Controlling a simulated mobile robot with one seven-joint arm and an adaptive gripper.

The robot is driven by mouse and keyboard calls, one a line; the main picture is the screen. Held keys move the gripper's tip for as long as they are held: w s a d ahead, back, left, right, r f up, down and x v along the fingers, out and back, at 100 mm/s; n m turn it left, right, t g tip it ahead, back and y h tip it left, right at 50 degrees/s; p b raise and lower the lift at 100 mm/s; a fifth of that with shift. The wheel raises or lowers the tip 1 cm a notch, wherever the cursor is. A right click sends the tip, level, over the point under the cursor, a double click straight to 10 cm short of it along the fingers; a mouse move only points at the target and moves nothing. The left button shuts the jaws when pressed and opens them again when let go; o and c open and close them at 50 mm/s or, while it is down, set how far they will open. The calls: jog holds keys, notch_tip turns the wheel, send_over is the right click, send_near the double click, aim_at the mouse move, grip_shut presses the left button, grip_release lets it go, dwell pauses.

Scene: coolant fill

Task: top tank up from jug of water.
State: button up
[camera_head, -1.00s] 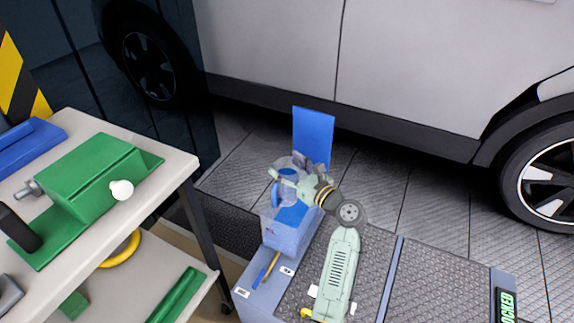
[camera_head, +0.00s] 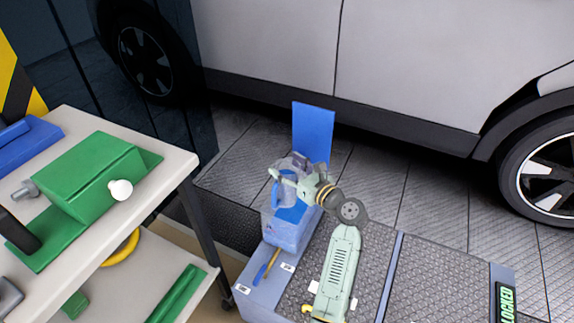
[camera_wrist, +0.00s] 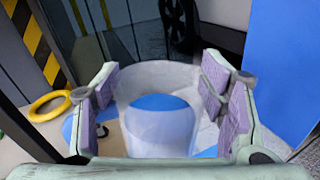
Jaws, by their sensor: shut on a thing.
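A clear jug (camera_head: 288,193) with a blue handle (camera_head: 276,190) stands at the blue bin (camera_head: 290,235) on my deck, in the middle of the head view. My gripper (camera_head: 303,170) is shut on the jug's upper part. In the wrist view the jug's clear wall (camera_wrist: 140,76) lies between my two purple-padded fingers (camera_wrist: 165,92). The jug looks about upright. A blue round shape (camera_wrist: 158,103) shows inside or through it; I cannot tell if it is water. Whether the jug touches the bin's bottom is hidden. I cannot make out the tank.
A workbench (camera_head: 160,160) with a green block-like device (camera_head: 90,175) stands at the left. A yellow ring (camera_head: 122,250) lies on its lower shelf. A blue upright panel (camera_head: 313,132) rises behind the bin. A white car (camera_head: 400,70) stands beyond, with clear floor before it.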

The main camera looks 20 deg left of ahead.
jog(key=shift+m+g+p, duration=0.3)
jog(key=shift+m+p, duration=0.5)
jog(key=shift+p, duration=0.2)
dwell(1.2)
